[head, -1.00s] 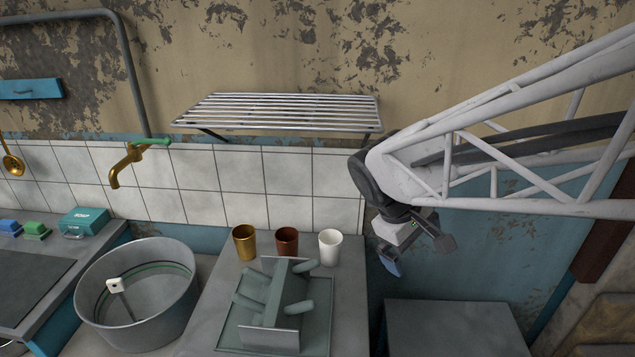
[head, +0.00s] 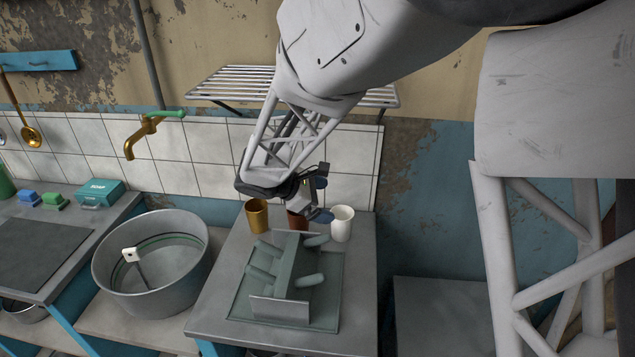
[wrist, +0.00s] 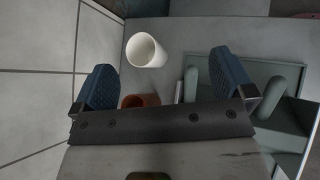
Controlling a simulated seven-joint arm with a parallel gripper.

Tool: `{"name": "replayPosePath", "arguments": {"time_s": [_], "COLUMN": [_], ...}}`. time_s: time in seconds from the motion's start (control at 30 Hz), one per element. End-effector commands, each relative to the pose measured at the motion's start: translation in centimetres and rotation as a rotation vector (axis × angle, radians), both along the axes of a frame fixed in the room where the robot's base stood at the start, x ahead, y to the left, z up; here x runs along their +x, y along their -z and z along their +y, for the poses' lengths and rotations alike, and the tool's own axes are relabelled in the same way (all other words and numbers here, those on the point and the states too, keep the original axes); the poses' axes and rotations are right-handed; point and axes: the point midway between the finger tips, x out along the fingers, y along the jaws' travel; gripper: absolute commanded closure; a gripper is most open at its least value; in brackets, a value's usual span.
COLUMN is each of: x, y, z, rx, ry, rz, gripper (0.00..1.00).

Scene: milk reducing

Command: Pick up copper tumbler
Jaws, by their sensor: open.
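The copper tumbler, reddish brown (head: 297,222), stands on the metal counter between a gold tumbler (head: 257,216) and a white tumbler (head: 341,224). My gripper (head: 320,200) is at the copper tumbler and partly hides it in the head view. In the wrist view the copper tumbler (wrist: 140,100) shows its rim between my open blue fingers, partly hidden by the dark gripper bar. The white tumbler also shows there (wrist: 146,50), beyond the fingers. Nothing is held. I cannot tell whether a finger touches the copper tumbler.
A green-grey drying rack (head: 285,285) with upright pegs sits just in front of the tumblers. A tiled wall (head: 205,155) is close behind, with a slatted shelf (head: 235,84) above. A large metal basin (head: 150,275) stands left. A lower grey surface (head: 440,315) lies right.

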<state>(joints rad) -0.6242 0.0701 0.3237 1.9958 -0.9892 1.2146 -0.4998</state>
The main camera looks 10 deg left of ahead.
Motion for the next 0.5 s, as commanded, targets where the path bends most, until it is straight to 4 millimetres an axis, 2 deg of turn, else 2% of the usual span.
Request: {"name": "replayPosePath", "arguments": {"time_s": [0.03,0.3,0.5], "x": [0.5,2.3,2.8], "y": [0.9,5.2,7.7], "z": [1.7,9.6,14.3], "rx": [-0.034,-0.213,-0.314], "ry": [-0.045,-0.264,-0.385], "rz": [0.012,0.053,0.068], "gripper": [0.00,0.00,0.00]}}
